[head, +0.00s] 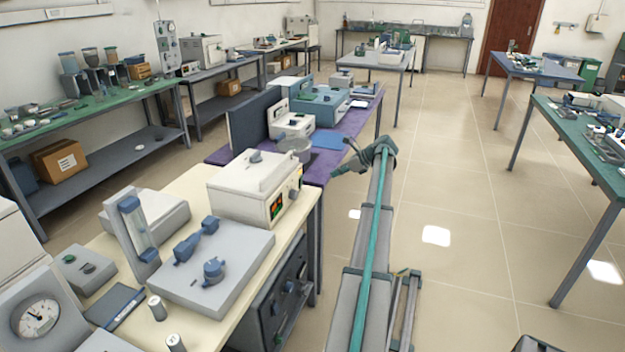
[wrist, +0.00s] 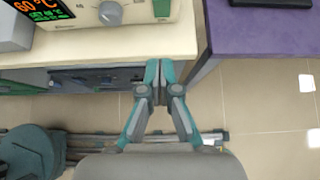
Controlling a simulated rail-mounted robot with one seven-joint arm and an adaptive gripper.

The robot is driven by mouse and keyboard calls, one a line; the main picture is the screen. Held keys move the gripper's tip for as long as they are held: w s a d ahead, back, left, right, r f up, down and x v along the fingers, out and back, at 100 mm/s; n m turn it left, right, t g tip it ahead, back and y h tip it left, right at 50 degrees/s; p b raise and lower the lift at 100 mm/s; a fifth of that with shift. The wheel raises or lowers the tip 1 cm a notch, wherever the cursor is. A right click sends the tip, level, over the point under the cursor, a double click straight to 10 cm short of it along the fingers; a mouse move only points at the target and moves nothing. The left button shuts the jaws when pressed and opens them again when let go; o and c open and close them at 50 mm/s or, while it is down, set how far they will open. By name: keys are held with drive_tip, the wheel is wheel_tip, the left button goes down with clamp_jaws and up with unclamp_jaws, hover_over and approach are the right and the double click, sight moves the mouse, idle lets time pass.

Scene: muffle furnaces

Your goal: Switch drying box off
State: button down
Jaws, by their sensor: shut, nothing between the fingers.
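The likely drying box (head: 252,188) is a cream unit with a lid, on the cream table's far right corner in the head view. Its front faces right, with a lit display (head: 277,208). My gripper (wrist: 153,68) is shut and empty, in front of the table edge below and right of the knob. It shows small in the head view (head: 338,171), apart from the box.
The cream table (head: 195,178) and purple table (head: 340,130) meet beside the box. A dark unit (head: 285,292) sits under the cream table. Several other devices stand left and behind. The tiled floor (head: 465,180) to the right is free.

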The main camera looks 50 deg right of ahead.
drive_tip(key=shift+w+f, duration=0.1)
drive_tip(key=shift+w, duration=0.05)
drive_tip(key=p, duration=0.2)
approach(302, 182)
wheel_tip(302, 182, down, 4)
drive_tip(key=w, duration=0.1)
drive_tip(key=w+a, duration=0.1)
drive_tip(key=w, duration=0.1)
drive_tip(key=shift+w+a, duration=0.2)
drive_tip(key=shift+w, duration=0.05)
drive_tip(key=shift+w+a+p, duration=0.15)
drive_tip(key=shift+w+p, duration=0.15)
drive_tip(key=shift+w, duration=0.25)
drive_tip(key=shift+s+r, duration=0.1)
drive_tip(key=shift+r, duration=0.1)
